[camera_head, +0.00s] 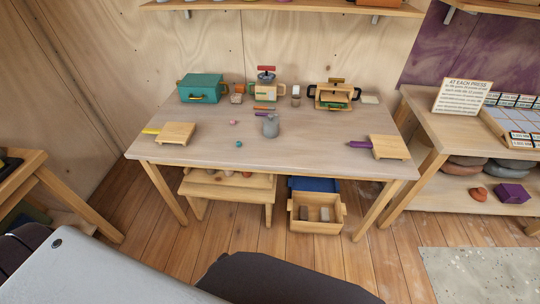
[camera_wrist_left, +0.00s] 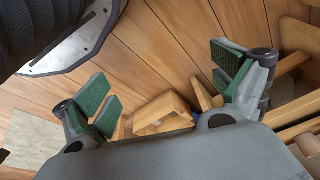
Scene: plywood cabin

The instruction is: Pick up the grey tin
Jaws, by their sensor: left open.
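A small grey vessel (camera_head: 271,127), the only thing here that looks like a grey tin, stands upright near the middle of the wooden table (camera_head: 210,160) in the head view. A thin blue-grey piece shows beside its top. My left gripper (camera_wrist_left: 163,85) is open and empty in the left wrist view, with green pads on its fingers. Plank floor and wooden furniture show beyond it, and the grey vessel does not show there. Neither gripper shows in the head view, so the left gripper is apart from the vessel. My right gripper is out of view.
A teal box (camera_head: 203,88), a press-like device (camera_head: 267,90) and a wooden device with black handles (camera_head: 334,95) line the table's back. Wooden boards lie left (camera_head: 176,133) and right (camera_head: 390,147). A small teal ball (camera_head: 238,144) lies near the vessel. A crate (camera_head: 316,226) stands below.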

